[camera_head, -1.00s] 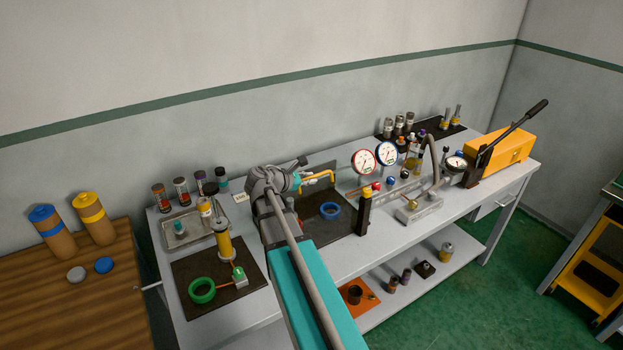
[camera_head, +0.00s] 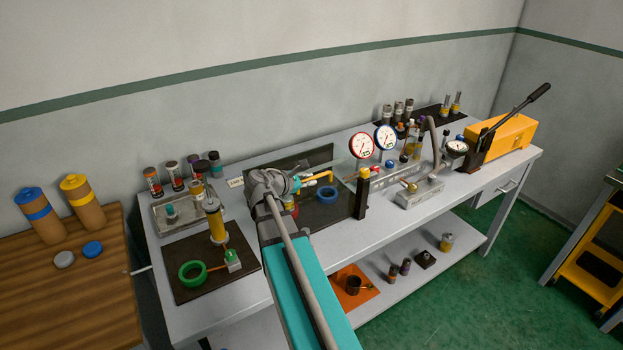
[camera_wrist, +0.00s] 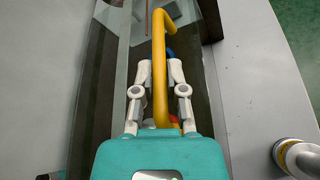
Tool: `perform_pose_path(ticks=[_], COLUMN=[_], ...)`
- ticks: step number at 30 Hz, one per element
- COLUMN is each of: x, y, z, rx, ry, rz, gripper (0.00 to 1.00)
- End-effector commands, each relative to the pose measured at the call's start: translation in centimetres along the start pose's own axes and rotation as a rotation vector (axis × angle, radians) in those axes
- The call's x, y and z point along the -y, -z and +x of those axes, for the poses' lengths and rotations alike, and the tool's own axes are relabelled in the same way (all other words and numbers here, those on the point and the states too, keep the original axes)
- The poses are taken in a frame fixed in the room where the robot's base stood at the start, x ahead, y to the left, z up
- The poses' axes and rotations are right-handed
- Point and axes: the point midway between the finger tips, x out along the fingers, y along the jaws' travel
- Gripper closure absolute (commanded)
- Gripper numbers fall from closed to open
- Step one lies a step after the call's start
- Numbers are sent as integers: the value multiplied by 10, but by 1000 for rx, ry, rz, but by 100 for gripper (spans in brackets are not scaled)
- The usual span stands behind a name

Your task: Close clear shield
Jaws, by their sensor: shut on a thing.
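My gripper (camera_wrist: 160,88) is shut on the yellow handle (camera_wrist: 160,60) of the clear shield, with one finger on each side of the bar. In the head view the yellow handle (camera_head: 319,176) sticks out to the right of my gripper (camera_head: 298,183), above the middle of the bench. The clear shield (camera_wrist: 122,60) shows faintly as a glassy pane with pale edges in the wrist view. Its exact tilt is hard to tell. A blue ring (camera_head: 327,195) lies on the dark mat behind the handle; my arm hides part of this station.
A dark post with a yellow top (camera_head: 362,190) stands right of the handle. Red and blue gauges (camera_head: 373,142) stand further right. A yellow cylinder (camera_head: 217,228) and green ring (camera_head: 192,273) are on the left mat. The bench's front strip beside the shield is clear.

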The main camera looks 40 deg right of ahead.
Motion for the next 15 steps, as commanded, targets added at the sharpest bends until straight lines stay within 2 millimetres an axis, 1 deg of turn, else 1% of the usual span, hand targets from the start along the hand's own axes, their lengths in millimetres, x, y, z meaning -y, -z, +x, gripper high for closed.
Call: perform_pose_path(ticks=[3, 15], x=[3, 7], y=[3, 3], z=[2, 2], rx=[0, -1], ry=[0, 10], rz=[0, 3], gripper=[100, 100])
